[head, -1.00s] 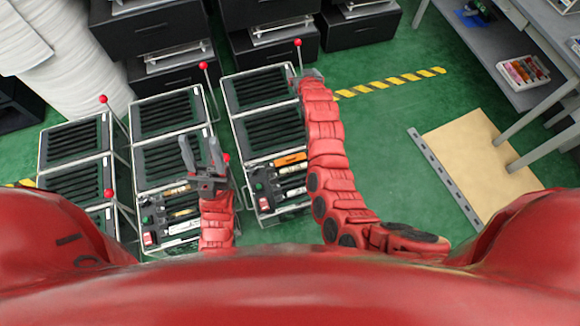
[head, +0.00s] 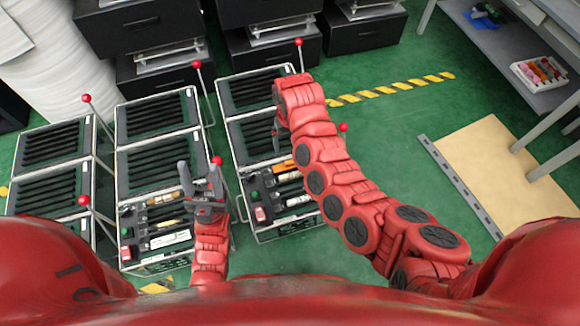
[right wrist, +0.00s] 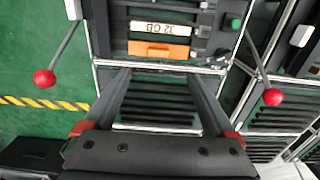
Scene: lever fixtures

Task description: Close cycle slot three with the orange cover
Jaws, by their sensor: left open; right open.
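The orange cover (head: 284,166) lies on the front control panel of the right-hand fixture. In the right wrist view the orange cover (right wrist: 158,50) is a flat bar beside a white label strip (right wrist: 160,28). My right gripper (right wrist: 160,78) is open and empty, its two fingers spread over the black slotted grid with the orange cover just ahead. In the head view my right arm partly hides this gripper (head: 281,127). My left gripper (head: 199,174) is open and empty, pointing up over the right edge of the middle fixture. I cannot tell which slot is number three.
Red-knobbed levers stand beside the fixtures, including one at the back (head: 298,42) and one right of my arm (head: 344,127). In the right wrist view, levers (right wrist: 44,78) (right wrist: 273,97) flank the gripper. Green floor (head: 390,130) is free to the right.

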